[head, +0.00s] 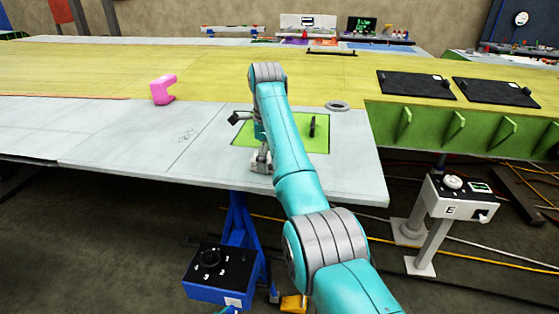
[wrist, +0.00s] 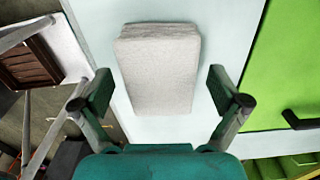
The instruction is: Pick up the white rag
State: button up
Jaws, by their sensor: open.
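The white rag (wrist: 160,65) is a pale, folded, block-like pad on the light panel surface in the wrist view. My gripper (wrist: 161,92) is open, with one finger to the left and one to the right of the rag in the picture. The rag's near end lies between the fingertips, with a gap on each side; its far end extends beyond them. In the head view my gripper (head: 261,162) is low over the light panel near its front edge, beside the green square. I cannot make out the rag there.
A green square (head: 290,138) with a dark handle lies right of my gripper. Black panels (head: 415,85) are at right. A blue box (head: 218,276) stands below the edge.

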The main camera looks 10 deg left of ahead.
jog(key=shift+f, duration=0.1)
jog(key=shift+d, duration=0.1)
jog(key=c, duration=1.2)
